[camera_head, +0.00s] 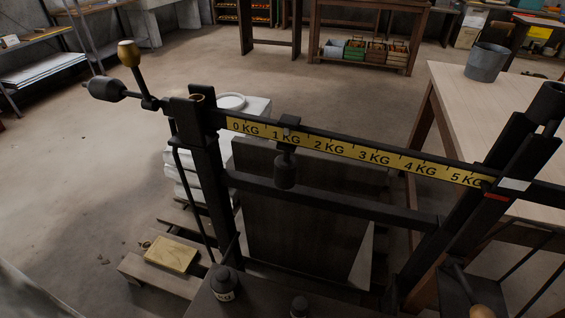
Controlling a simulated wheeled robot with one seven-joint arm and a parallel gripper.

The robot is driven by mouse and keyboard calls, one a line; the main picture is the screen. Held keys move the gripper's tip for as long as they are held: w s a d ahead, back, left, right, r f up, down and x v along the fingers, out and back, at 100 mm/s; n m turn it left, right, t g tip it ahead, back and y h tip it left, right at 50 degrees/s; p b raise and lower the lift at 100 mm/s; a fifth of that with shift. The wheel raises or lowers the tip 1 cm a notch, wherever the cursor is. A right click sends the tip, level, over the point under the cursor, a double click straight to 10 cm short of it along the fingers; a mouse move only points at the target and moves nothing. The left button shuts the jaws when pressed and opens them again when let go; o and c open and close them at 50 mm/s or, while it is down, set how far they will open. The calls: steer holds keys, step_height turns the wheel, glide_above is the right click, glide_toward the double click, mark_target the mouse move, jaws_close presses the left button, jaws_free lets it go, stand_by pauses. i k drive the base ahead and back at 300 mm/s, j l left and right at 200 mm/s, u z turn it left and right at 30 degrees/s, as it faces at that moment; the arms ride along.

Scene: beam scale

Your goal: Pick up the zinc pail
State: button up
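The zinc pail (486,63) is a grey metal bucket. It stands upright near the far left part of the pale wooden table (465,125) at the right of the head view. Nothing touches it, and its whole side facing me shows. My gripper is not in view.
A dark beam scale with a yellow kilogram strip (350,151) stands close in front, between me and the table. Its sliding weight (285,170) hangs near the 1 KG mark. A wooden pallet with a yellowish block (171,254) lies at lower left.

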mark_target(486, 61)
steer(key=l+z, duration=0.15)
steer(key=z, duration=0.25)
steer(key=l+z, duration=0.15)
steer(key=z, duration=0.2)
steer(key=l+z, duration=0.15)
steer(key=z, duration=0.25)
steer(key=i+l+z, duration=0.45)
steer(key=l, duration=0.25)
steer(key=i+l+z, duration=0.45)
steer(key=l, duration=0.2)
steer(key=i+l+z, duration=0.55)
steer(key=i+z, duration=0.15)
steer(key=i, duration=1.5)
steer(key=i+j+u, duration=0.1)
steer(key=i+u, duration=0.6)
steer(key=u, duration=0.15)
steer(key=i+l+u, duration=0.1)
steer(key=i+u, duration=0.3)
steer(key=i+j+u, duration=0.2)
steer(key=i+u, duration=0.65)
steer(key=i+l+u, duration=0.1)
steer(key=i+u, duration=0.3)
steer(key=i, duration=0.15)
steer(key=i+j+u, duration=0.1)
steer(key=i+u, duration=0.55)
steer(key=u, duration=0.15)
steer(key=i+u, duration=0.35)
steer(key=k, duration=0.05)
